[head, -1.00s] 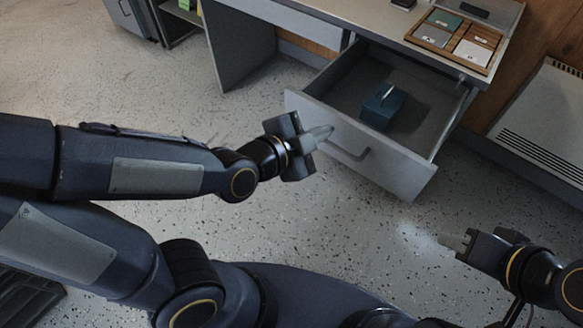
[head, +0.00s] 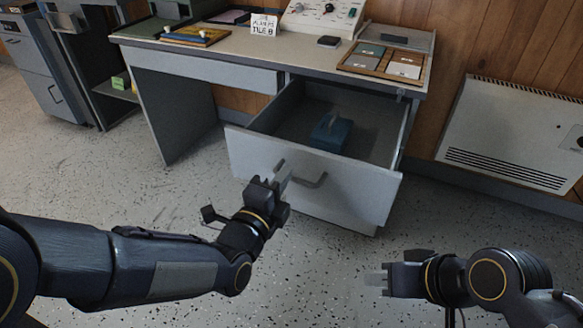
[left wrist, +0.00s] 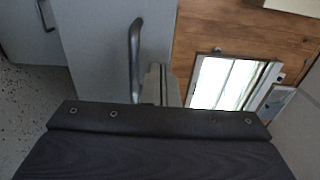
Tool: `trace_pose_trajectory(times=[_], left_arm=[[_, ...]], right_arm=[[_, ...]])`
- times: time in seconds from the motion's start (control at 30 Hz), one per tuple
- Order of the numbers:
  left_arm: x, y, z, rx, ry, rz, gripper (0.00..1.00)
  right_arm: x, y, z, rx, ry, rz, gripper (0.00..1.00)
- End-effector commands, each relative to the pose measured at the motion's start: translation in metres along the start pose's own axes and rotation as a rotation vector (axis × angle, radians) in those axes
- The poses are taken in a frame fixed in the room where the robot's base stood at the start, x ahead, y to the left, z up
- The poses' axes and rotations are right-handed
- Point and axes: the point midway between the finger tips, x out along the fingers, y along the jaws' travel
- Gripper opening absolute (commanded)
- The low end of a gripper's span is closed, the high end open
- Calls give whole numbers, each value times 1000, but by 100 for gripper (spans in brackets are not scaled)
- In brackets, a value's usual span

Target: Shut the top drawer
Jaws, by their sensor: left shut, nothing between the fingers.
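The top drawer (head: 330,185) of the grey desk is pulled well out, with its pale front and bar handle (head: 309,180) facing me. A blue box-like object with a handle (head: 330,133) lies inside.
The desk top (head: 235,50) holds a wooden tray of cards (head: 383,63), a small sign (head: 264,25) and a dark block (head: 328,41). A white wall heater (head: 515,130) stands to the right. The speckled floor before the desk is clear.

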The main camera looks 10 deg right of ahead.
Motion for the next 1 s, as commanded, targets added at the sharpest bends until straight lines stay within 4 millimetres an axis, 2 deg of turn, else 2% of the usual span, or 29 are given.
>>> trace_pose_trajectory(times=[0.1,0.3,0.83,1.0], left_arm=[[22,2,0,0,0,-2,0],[43,1,0,-1,0,0,0],[50,0,0,-1,1,1,0],[63,0,0,0,0,0,0]], right_arm=[[7,3,3,0,0,0,25],[10,5,5,0,0,0,25],[11,5,6,0,0,0,25],[11,5,6,0,0,0,25]])
